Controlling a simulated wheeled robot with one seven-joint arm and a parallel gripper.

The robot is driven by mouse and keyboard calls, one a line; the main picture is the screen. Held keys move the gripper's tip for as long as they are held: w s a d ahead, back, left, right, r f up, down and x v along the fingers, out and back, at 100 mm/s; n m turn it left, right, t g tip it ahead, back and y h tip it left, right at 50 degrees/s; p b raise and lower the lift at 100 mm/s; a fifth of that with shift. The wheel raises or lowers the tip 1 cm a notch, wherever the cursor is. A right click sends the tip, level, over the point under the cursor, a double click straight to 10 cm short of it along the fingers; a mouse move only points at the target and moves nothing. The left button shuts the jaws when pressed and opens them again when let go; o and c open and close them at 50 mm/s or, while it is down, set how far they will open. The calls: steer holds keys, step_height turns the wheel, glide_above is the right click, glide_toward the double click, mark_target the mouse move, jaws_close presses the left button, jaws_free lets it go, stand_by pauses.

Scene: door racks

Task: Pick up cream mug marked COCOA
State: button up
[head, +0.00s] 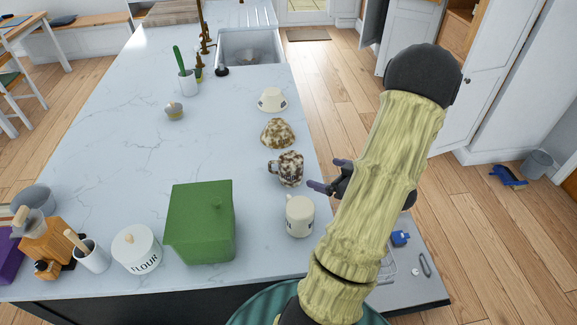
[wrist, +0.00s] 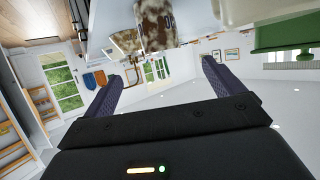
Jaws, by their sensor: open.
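In the wrist view, a pale shape that appears to be this mug (wrist: 236,10) is cut off at the top. My gripper (head: 328,175) is open and empty, just off the counter's right edge, beside the brown mottled mug (head: 287,168) and behind and right of the cream mug. Its two fingers show in the wrist view (wrist: 161,73), with the mottled mug (wrist: 157,25) above them, apart.
A mottled bowl (head: 278,133) and a cream upturned bowl-like piece (head: 272,99) stand farther back in line. The green box (head: 200,222) and FLOUR canister (head: 136,249) are left of the cream mug. The counter's middle (head: 120,150) is clear. An open drawer (head: 418,280) lies at lower right.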

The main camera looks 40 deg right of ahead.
mark_target(300, 165)
steer(key=p+x, duration=0.2)
steer(key=x, duration=0.9)
steer(key=shift+w+a+p, duration=0.15)
steer(key=shift+w+p, duration=0.4)
steer(key=p+x, duration=0.1)
steer(key=x, duration=0.3)
steer(key=shift+f, duration=0.15)
